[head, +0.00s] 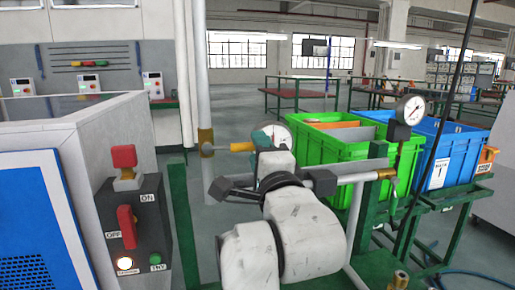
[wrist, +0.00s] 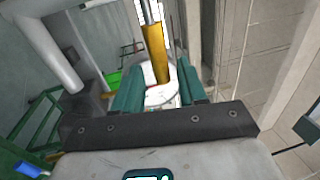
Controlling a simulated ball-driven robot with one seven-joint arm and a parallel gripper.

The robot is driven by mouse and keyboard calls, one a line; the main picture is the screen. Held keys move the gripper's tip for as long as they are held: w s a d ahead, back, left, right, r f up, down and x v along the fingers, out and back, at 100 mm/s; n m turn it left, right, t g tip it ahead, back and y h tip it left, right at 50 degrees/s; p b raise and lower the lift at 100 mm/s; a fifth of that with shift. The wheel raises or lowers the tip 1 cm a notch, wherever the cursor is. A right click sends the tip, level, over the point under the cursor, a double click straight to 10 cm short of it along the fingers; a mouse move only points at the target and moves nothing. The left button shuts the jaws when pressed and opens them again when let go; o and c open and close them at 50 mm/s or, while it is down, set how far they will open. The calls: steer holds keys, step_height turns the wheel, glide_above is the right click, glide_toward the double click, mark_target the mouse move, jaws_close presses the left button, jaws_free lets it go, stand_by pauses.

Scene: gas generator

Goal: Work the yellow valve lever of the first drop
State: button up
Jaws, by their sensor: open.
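A brass-yellow valve (head: 206,140) sits on the upright white pipe of the drop, left of my gripper in the head view. Its short yellow lever (head: 240,147) points right, toward my gripper (head: 263,141). My gripper's teal fingers are apart in the wrist view (wrist: 160,86), with nothing visibly clamped between them. The brass-yellow piece (wrist: 154,52) appears beyond and between the fingers there. I cannot tell whether either finger touches the lever. My gripper partly hides a round white gauge (head: 284,134) in the head view.
A control box (head: 136,225) with red switches and a grey cabinet (head: 105,130) stand at the left. A green crate (head: 335,152) and a blue crate (head: 440,150) stand on a green frame at the right. Another pressure gauge (head: 411,110) rises beside my arm.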

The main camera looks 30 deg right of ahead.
steer(key=v, duration=0.9)
steer(key=shift+b, duration=0.3)
